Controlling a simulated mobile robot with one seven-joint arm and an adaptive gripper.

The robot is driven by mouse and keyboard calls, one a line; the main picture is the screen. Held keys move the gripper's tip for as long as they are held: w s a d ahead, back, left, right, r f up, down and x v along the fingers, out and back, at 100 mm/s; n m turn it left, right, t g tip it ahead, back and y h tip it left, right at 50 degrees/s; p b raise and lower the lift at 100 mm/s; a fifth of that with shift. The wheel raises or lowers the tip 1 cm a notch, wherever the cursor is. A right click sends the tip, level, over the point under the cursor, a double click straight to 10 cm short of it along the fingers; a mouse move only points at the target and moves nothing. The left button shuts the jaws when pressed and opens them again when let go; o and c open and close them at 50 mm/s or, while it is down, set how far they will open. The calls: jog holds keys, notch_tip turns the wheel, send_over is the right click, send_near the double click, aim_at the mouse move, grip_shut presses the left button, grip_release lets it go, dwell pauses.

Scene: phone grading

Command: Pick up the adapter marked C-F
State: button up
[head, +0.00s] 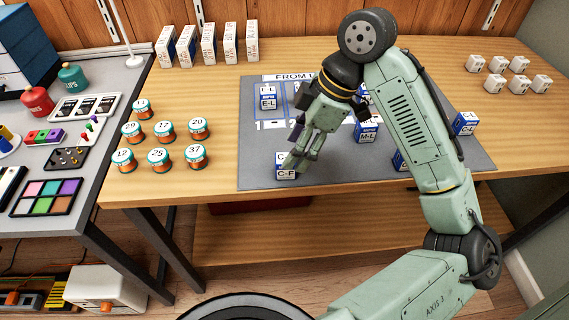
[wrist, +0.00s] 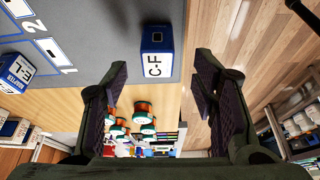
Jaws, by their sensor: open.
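The adapter marked C-F (head: 285,173) is a small white and blue block on the front edge of the grey mat (head: 330,177). In the wrist view the C-F adapter (wrist: 156,55) stands upright beyond the fingertips, near the middle of the picture, with its label readable. My gripper (head: 296,161) is just above and beside it in the head view. In the wrist view my gripper (wrist: 158,80) has its two dark fingers wide apart, with nothing held between them. In the head view the gripper hides part of the adapter's top.
An E-L adapter (head: 267,103) stands at the mat's back left. An M-L adapter (head: 367,132) and another adapter (head: 465,123) stand to the right. Several numbered jars (head: 158,155) stand left of the mat. White boxes (head: 207,44) line the table's back.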

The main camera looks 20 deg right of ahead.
aim_at(281, 174)
jog(key=shift+p+x, duration=0.5)
jog(key=shift+x, duration=2.35)
jog(key=shift+w, duration=0.1)
jog(key=c, duration=1.1)
jog(key=shift+r, duration=0.1)
jog(key=shift+c, duration=0.2)
